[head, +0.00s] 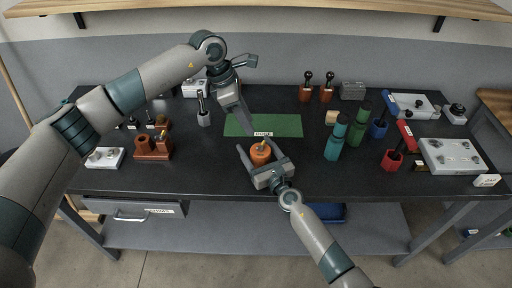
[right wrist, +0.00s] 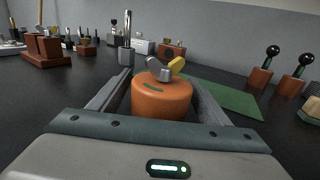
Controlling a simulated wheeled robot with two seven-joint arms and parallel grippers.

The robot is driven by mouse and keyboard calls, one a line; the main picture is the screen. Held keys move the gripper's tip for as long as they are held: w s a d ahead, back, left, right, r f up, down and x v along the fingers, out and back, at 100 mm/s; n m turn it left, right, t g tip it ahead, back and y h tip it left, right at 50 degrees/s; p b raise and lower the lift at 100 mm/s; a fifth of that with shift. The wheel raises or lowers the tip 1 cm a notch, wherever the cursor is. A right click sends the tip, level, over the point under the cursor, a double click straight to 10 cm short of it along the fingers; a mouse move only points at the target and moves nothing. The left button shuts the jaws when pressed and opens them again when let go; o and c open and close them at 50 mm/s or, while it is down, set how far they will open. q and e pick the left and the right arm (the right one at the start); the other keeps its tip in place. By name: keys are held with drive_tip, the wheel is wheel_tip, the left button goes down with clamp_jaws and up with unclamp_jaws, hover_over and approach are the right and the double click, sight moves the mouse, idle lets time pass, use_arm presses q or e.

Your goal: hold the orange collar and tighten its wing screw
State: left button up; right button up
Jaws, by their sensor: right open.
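The orange collar (head: 260,155) stands on the dark bench, in front of the green mat. In the right wrist view the orange collar (right wrist: 162,100) sits upright, with a wing screw (right wrist: 164,69) on top that shows a yellow wing and grey metal parts. My right gripper (head: 258,160) is open, with one finger on each side of the collar; the fingers also flank it in the right wrist view (right wrist: 160,112).
The green mat (head: 285,126) lies behind the collar. A brown block stand (head: 152,149) and a grey tool holder (head: 203,117) are to the left. The bench front beside the collar is clear.

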drive_tip(key=shift+r, duration=0.25)
idle(0.3)
drive_tip(key=c, duration=1.3)
drive_tip(key=shift+o, duration=0.2)
